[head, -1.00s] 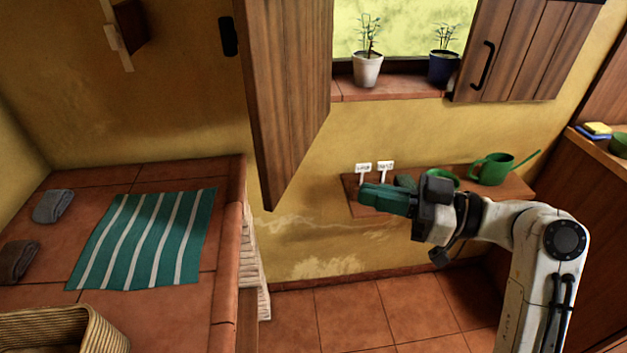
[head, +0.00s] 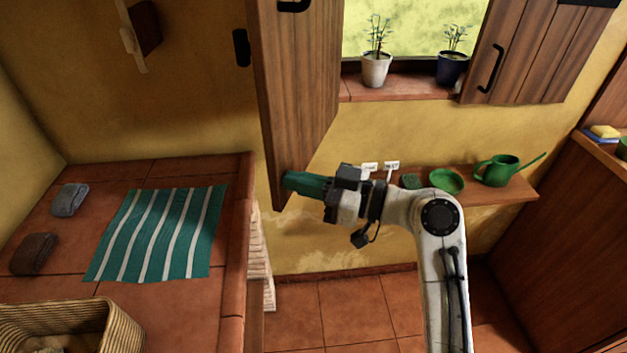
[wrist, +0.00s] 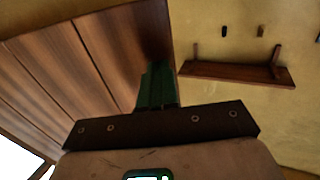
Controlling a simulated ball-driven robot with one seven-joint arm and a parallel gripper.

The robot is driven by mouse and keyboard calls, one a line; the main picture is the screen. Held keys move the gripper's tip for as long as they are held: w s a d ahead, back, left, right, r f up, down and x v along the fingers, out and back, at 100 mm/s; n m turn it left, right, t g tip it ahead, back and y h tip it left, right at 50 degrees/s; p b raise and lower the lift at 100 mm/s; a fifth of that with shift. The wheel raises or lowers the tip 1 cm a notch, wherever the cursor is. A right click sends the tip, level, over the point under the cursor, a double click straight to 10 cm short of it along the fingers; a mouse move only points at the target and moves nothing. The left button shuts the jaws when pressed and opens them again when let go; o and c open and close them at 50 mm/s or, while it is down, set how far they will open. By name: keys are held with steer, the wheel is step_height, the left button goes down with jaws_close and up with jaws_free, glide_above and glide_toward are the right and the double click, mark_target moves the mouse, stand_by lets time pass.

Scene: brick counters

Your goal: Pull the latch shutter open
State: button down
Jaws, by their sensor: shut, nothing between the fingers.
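The left wooden shutter (head: 300,90) stands swung out from the wall at the window's left side. A black handle (head: 293,5) is partly visible at its top edge. Its planks also fill the left of the wrist view (wrist: 90,60). My gripper (head: 288,180), with green fingers, is shut and empty at the shutter's lower end. In the wrist view the fingers (wrist: 157,68) overlap the shutter's edge; I cannot tell whether they touch it. The right shutter (head: 540,50) has a black handle (head: 490,67) and stands right of the window.
A black fitting (head: 241,47) is on the wall left of the shutter. Two potted plants (head: 376,68) stand on the sill. A wall shelf (head: 505,193) holds a green watering can (head: 496,171). A tiled counter (head: 180,305) with a striped cloth (head: 160,235) and basket (head: 105,330) is at left.

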stand_by(0.3)
steer(key=w+a+m+t+h+p, duration=0.2)
steer(key=w+a+m+t+h, duration=0.35)
steer(key=a, duration=0.85)
steer(key=w+a+t+b, duration=0.1)
steer(key=w+a+b, duration=0.4)
steer(key=w, duration=0.4)
steer(key=w+a+t+b, duration=0.1)
steer(key=w+a+b, duration=0.5)
steer(key=w+b, duration=0.2)
steer(key=shift+w+m+h+b, duration=0.35)
steer(key=shift+w+h, duration=0.1)
steer(key=shift+w, duration=0.15)
steer(key=shift+s, duration=0.1)
